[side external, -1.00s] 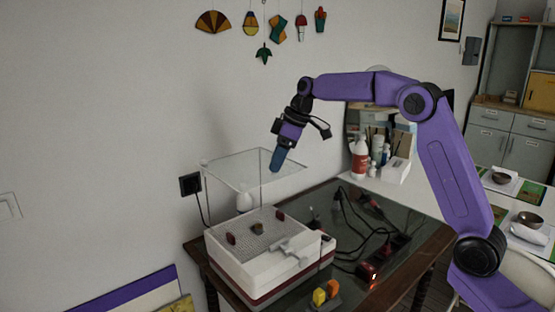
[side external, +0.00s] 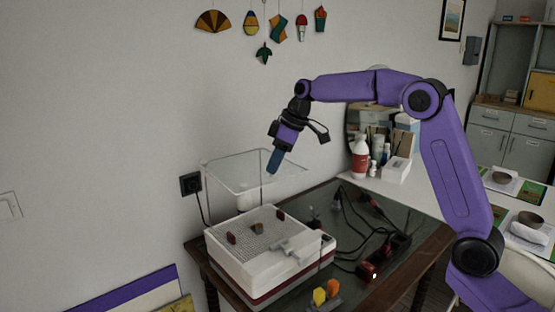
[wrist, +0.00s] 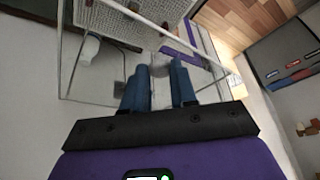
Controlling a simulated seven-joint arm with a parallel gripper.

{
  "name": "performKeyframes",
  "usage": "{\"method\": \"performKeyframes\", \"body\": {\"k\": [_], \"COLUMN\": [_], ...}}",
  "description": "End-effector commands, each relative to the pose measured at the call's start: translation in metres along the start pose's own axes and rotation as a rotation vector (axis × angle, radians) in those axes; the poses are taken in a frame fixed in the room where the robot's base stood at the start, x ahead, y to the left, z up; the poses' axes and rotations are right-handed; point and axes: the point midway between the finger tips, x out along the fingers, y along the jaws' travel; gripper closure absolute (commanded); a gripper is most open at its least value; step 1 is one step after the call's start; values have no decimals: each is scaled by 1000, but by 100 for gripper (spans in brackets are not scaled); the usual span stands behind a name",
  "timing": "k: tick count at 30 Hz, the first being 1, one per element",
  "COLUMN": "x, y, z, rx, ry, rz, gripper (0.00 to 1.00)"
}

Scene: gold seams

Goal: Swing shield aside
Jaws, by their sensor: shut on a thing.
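The clear shield (side external: 232,157) is a transparent box-like cover with pale edges. It stands at the back of a white machine with a grid top (side external: 246,226), against the wall side. My gripper (side external: 273,162) points down at the shield's front right part, its blue fingers shut on it. In the wrist view the two blue fingers (wrist: 160,78) stand either side of a small gap, with clear panels and pale edges of the shield (wrist: 208,62) around them. The exact piece of the shield between the fingertips is hard to make out.
Dark red pieces (side external: 231,238) and a brown piece lie on the grid. Cables and a power strip (side external: 395,248) with a red light lie to the right on the dark table. Yellow and orange pieces (side external: 326,291) sit at the front. Bottles (side external: 361,160) stand behind.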

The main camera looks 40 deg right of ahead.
Motion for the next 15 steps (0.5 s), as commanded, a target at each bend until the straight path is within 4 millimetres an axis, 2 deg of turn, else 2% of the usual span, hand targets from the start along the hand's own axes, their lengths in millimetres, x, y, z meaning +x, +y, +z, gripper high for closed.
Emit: {"method": "performKeyframes", "body": {"k": [8,15], "x": [4,14], "y": [-45,-86], "z": [-14,-37], "rx": [171,358], "ry": [3,5], "rz": [74,152], "gripper": [100,100]}}
